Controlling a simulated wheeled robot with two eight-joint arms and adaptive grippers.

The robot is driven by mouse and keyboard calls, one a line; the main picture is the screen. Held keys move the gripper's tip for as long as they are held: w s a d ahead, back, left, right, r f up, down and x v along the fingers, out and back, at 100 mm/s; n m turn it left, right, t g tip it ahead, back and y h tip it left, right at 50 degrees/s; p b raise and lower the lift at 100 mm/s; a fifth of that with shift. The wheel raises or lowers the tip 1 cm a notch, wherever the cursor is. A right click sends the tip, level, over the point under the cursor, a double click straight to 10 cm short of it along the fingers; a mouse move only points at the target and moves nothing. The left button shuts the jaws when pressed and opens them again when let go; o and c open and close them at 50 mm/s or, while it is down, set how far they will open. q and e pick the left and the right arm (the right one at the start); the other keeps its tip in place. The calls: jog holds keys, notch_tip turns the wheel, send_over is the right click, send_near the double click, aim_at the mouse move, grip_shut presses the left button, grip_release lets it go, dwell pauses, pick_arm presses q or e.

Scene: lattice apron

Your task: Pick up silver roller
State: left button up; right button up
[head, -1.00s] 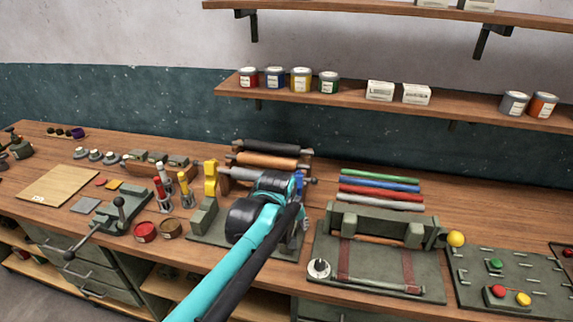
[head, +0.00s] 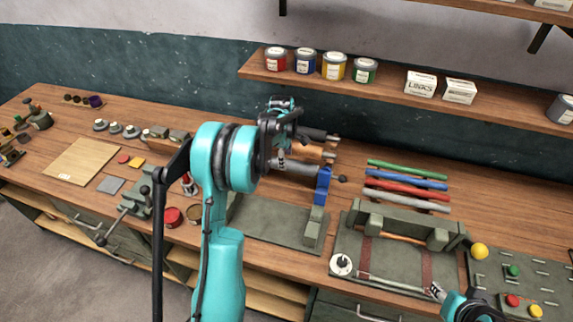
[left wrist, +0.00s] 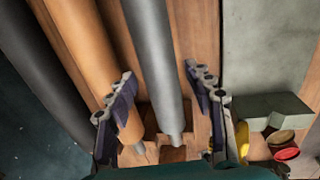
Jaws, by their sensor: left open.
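The silver roller (head: 295,170) lies behind the green base plate, nearest of a row of rollers; my left arm hides its left part. In the left wrist view the silver roller (left wrist: 154,60) runs lengthwise between the spread fingers of my left gripper (left wrist: 163,105), and its end rests at a wooden support. The left gripper (head: 281,155) is open and over the roller, with nothing gripped; I cannot tell if it touches. One finger overlaps the orange-brown roller (left wrist: 80,45) in that view. My right gripper (head: 438,292) is at the lower right; its jaw state is unclear.
A black roller (head: 318,135) lies behind the orange-brown one (head: 312,152). A blue upright (head: 323,185) stands at the right end of the green base plate (head: 270,225). Coloured rods (head: 408,173) lie to the right. A shelf (head: 400,97) with cans overhangs the back.

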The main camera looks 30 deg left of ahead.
pick_arm(q)
jog(key=f, duration=0.4)
jog(key=shift+w+a+f, duration=0.1)
jog(key=shift+w+a, duration=0.3)
jog(key=shift+s+d, duration=0.1)
jog(key=c, duration=0.5)
grip_shut()
jog(key=shift+r, duration=0.25)
